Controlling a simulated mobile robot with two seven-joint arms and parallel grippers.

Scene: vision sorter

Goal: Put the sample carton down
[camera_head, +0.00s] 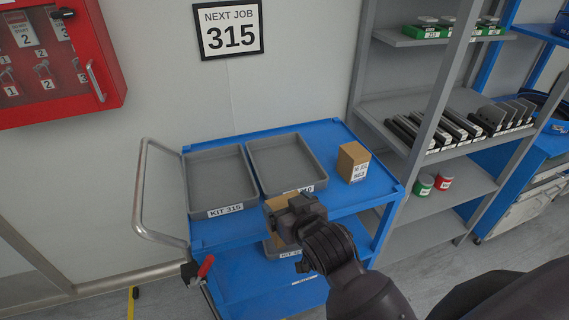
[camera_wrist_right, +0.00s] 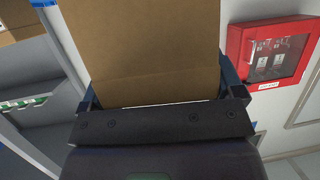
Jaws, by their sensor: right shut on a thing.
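A brown carton (camera_head: 276,203) is in my right gripper (camera_head: 292,209) at the front edge of the blue cart in the head view. The gripper hides part of it, and I cannot tell whether the carton touches the cart. In the right wrist view the carton (camera_wrist_right: 145,50) fills the space between the two fingers of my right gripper (camera_wrist_right: 163,92). A second brown carton (camera_head: 352,160) with a white label stands on the right part of the cart top. My left gripper is not in view.
The blue cart (camera_head: 328,208) carries a grey tray labelled KIT 315 (camera_head: 218,182) and a second grey tray (camera_head: 285,164), both appearing empty. Bare blue top shows around the standing carton. A grey shelf rack (camera_head: 396,107) is at right; the cart's handle (camera_head: 139,195) is at left.

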